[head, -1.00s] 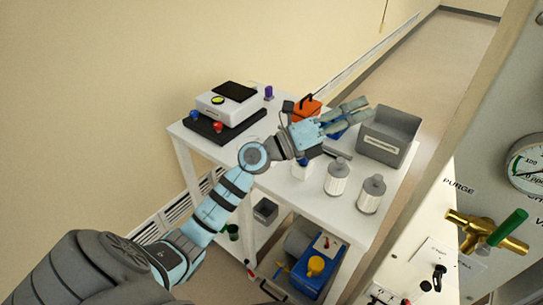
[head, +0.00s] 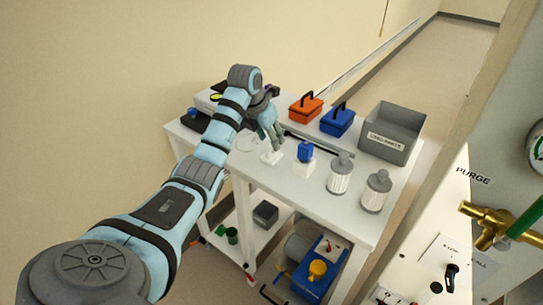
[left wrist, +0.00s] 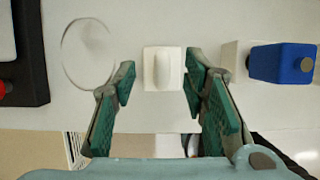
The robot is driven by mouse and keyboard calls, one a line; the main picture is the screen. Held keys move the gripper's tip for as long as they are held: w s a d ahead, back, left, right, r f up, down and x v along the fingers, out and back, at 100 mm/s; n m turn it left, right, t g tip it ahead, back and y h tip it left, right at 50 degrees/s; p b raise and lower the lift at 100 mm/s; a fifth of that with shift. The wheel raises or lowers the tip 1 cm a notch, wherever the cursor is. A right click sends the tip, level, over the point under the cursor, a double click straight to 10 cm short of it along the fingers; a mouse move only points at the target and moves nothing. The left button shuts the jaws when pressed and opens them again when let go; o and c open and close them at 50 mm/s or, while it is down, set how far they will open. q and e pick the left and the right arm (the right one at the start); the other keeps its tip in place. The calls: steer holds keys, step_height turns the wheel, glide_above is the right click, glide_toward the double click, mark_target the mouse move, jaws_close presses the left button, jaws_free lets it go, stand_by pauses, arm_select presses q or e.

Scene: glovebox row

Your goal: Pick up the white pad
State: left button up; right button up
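The white pad (left wrist: 163,69) is a small square with a raised rounded grip on top. It lies on the white table top; in the head view the white pad (head: 271,157) shows just below my left fingertips. My left gripper (left wrist: 157,88) is open, with one green-padded finger on each side of the pad and a gap to both. In the head view my left gripper (head: 272,140) points down over the pad. Whether the fingers are at the pad's height is hard to tell. My right gripper is in neither view.
A blue-topped white block (head: 304,158) stands close right of the pad. A clear round dish (left wrist: 88,52) lies to its left. Two white canisters (head: 341,176), orange (head: 306,110) and blue (head: 338,122) boxes and a grey bin (head: 389,137) stand further right.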

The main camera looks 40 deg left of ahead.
mark_target(270, 145)
arm_select(q)
steer(key=f, duration=0.3)
steer(key=shift+w+d, duration=0.1)
steer(key=shift+w, duration=0.1)
steer(key=shift+w+f, duration=0.2)
steer(key=shift+f, duration=0.05)
jaws_close()
step_height(270, 145, up, 20)
steer(key=p, duration=0.3)
